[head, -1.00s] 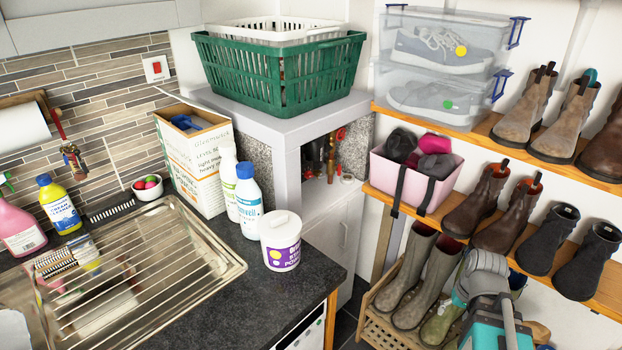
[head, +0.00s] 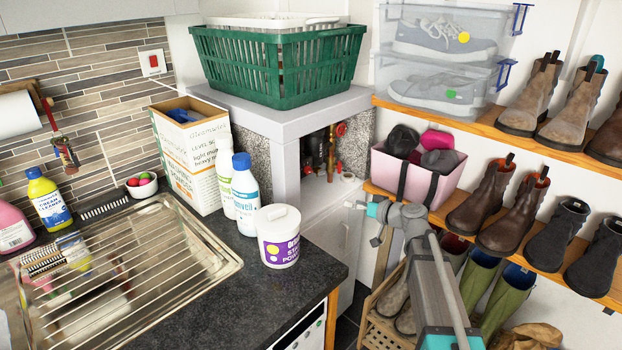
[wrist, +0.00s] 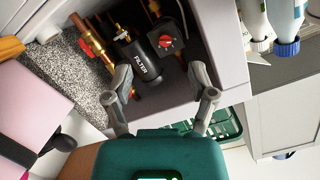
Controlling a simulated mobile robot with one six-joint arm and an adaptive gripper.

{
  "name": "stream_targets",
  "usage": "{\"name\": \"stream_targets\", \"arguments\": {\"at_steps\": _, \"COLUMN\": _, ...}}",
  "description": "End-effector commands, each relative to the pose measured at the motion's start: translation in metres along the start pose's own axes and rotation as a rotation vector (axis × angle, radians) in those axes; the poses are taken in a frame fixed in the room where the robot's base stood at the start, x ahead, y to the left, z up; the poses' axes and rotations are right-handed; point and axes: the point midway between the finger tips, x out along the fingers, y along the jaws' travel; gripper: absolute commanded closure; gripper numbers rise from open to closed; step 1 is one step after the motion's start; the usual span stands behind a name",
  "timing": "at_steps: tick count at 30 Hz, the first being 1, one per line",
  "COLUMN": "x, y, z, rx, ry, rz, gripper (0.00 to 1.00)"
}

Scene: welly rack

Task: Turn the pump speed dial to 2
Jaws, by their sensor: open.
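In the wrist view, a small red dial (wrist: 165,41) sits on a dark box, beside a black cylinder (wrist: 140,62) with white lettering, inside the boxed-in alcove. I cannot read the dial's setting. My gripper (wrist: 163,88) is open and empty; its two grey fingers point toward the alcove and appear short of the dial. In the head view, my gripper (head: 366,208) is small and partly hidden by my arm, in front of the alcove and left of the pink basket. The dial cannot be made out in the head view.
Copper pipes and red valve handles (head: 340,130) stand in the alcove under a grey shelf (head: 290,118) bearing a green basket (head: 280,68). The pink basket (head: 412,185) sits close on the right. Bottles and a white tub (head: 279,238) stand on the counter at left.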

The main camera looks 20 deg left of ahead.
Motion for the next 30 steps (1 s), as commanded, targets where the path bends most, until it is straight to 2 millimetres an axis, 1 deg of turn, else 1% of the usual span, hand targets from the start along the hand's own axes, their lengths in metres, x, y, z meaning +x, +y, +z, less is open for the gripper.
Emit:
{"name": "stream_targets", "arguments": {"at_steps": 1, "x": 0.015, "y": 0.003, "z": -0.007, "rx": -0.01, "ry": 0.042, "rz": -0.014, "gripper": 0.28}}
{"name": "stream_targets", "arguments": {"at_steps": 3, "x": 0.026, "y": 0.002, "z": -0.018, "rx": -0.021, "ry": 0.098, "rz": -0.026, "gripper": 0.28}}
{"name": "stream_targets", "arguments": {"at_steps": 7, "x": 0.04, "y": 0.0, "z": -0.031, "rx": -0.033, "ry": 0.168, "rz": -0.039, "gripper": 0.28}}
{"name": "stream_targets", "arguments": {"at_steps": 12, "x": 0.045, "y": 0.0, "z": -0.038, "rx": -0.039, "ry": 0.205, "rz": -0.041, "gripper": 0.28}}
{"name": "stream_targets", "arguments": {"at_steps": 24, "x": 0.046, "y": -0.002, "z": -0.038, "rx": -0.039, "ry": 0.205, "rz": -0.043, "gripper": 0.28}}
{"name": "stream_targets", "arguments": {"at_steps": 30, "x": 0.056, "y": -0.002, "z": -0.04, "rx": -0.038, "ry": 0.204, "rz": -0.045, "gripper": 0.28}}
